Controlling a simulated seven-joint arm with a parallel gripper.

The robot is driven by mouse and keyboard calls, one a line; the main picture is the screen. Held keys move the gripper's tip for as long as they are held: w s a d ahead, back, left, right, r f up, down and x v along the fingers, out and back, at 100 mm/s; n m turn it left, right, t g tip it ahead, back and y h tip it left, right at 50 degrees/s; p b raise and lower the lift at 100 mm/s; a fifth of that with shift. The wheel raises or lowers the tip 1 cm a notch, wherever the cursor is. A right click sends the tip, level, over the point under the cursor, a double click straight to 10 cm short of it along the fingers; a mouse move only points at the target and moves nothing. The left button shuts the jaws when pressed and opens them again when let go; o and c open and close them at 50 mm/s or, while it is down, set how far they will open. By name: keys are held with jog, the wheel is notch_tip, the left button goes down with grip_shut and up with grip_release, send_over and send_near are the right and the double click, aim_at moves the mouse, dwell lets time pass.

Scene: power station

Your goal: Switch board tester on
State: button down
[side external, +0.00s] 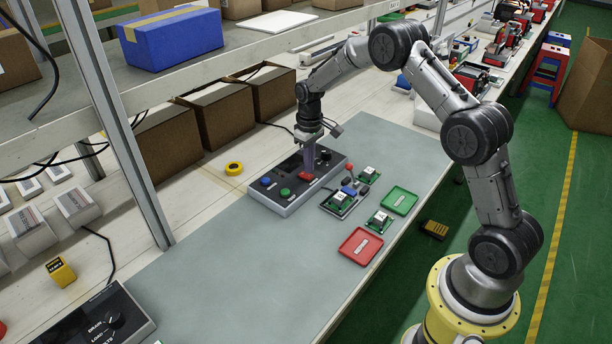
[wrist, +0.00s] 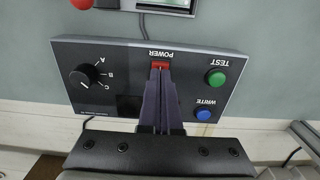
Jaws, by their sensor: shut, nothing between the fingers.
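The board tester (side external: 297,182) is a dark grey box on the grey mat. The wrist view shows its panel (wrist: 113,62) with a red POWER switch (wrist: 160,65), a green TEST button (wrist: 215,77), a blue WRITE button (wrist: 204,115) and a black A-B-C knob (wrist: 88,75). The red switch also shows in the side view (side external: 305,175). My gripper (wrist: 160,75) is shut and empty, with its fingertips right at the red switch. I cannot tell whether they touch it. The fingers hide part of the panel, and whether the switch is on is unclear.
A green board in a fixture (side external: 342,202) and another board (side external: 379,221) lie right of the tester. A green tray (side external: 400,200) and a red tray (side external: 360,246) are beside them. Cardboard boxes (side external: 222,112) stand behind. The mat's near left part is clear.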

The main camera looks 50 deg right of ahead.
aim_at(309, 176)
jog(key=shift+f, duration=0.95)
dwell(0.5)
jog(key=shift+r, duration=3.55)
